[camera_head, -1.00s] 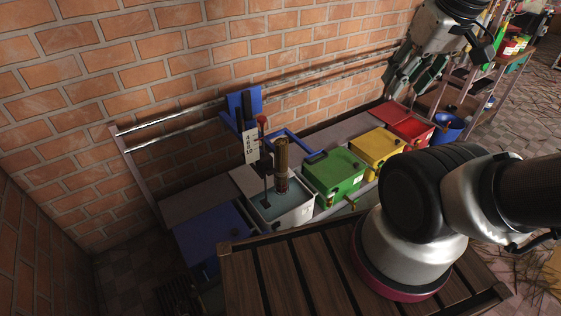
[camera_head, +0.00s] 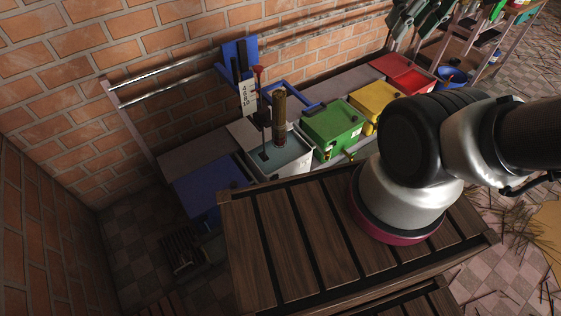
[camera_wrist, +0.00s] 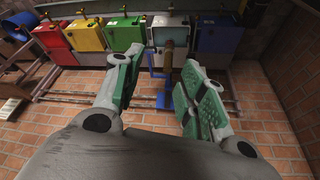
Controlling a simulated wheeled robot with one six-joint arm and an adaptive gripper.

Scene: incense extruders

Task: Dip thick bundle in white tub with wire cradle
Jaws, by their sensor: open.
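A thick brown bundle (camera_head: 279,112) stands upright with its lower end in the open white tub (camera_head: 292,167), which holds pale liquid. The wrist view shows the bundle (camera_wrist: 168,54) and the white tub (camera_wrist: 170,22) too, upside down. A dark rod with a red top stands beside the bundle in the tub. I cannot make out a wire cradle. My gripper (camera_head: 425,18) is at the top right of the head view, partly cut off, well apart from the bundle. In the wrist view my gripper's green-padded fingers (camera_wrist: 160,62) are spread and empty.
Green (camera_head: 333,131), yellow (camera_head: 376,99) and red (camera_head: 405,74) tubs stand right of the white tub, a blue tub (camera_head: 207,188) left. A blue stand with a number plate (camera_head: 248,97) rises behind. Metal rails run along the brick wall. A slatted wooden table (camera_head: 300,235) lies in front.

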